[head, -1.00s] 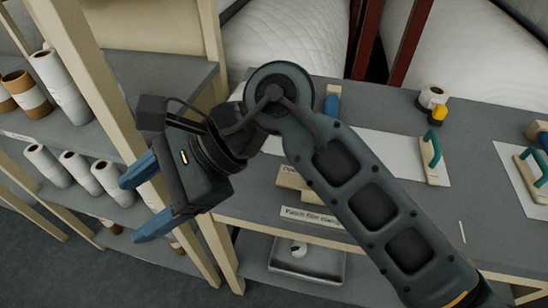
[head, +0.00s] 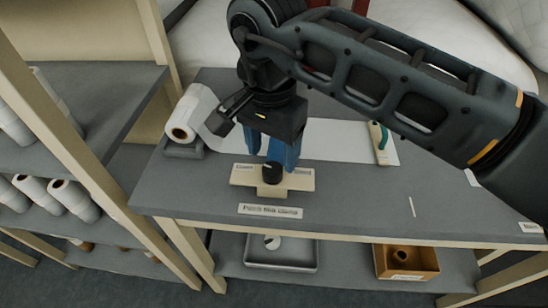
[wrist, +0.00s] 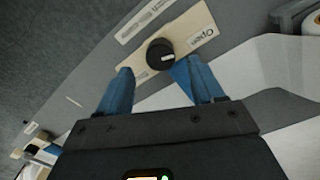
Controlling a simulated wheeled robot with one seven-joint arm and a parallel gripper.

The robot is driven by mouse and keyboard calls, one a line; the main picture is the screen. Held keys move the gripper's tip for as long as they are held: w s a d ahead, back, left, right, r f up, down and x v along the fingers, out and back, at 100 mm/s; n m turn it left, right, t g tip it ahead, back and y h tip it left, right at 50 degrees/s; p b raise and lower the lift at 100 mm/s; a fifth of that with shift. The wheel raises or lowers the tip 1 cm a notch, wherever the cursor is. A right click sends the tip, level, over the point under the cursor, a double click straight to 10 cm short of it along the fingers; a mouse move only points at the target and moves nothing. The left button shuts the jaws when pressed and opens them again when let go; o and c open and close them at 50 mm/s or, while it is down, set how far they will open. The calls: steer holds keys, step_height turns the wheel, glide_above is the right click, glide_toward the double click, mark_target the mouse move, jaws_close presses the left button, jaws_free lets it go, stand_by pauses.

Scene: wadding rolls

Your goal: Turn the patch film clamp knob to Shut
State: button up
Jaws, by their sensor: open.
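The patch film clamp knob (head: 272,173) is a round black knob on a cream base plate (head: 243,180) at the table's front edge. It also shows in the wrist view (wrist: 158,54), with a short pale mark on the right of its top. The plate has a small label at each end; "Open" (wrist: 203,35) reads in the wrist view, at the right end. My gripper (head: 270,150) is open and empty, its blue fingers pointing down close to the knob. In the wrist view the knob lies just beyond the fingertips, roughly between them; contact cannot be told.
A "Patch film clamp" label (head: 270,211) is on the table front. A grey tray (head: 281,254) and brown box (head: 405,264) sit below.

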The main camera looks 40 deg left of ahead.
mark_target(272, 168)
steer(key=shift+f, duration=1.9)
steer(key=shift+c, duration=0.5)
steer(key=c, duration=1)
steer(key=shift+o, duration=0.2)
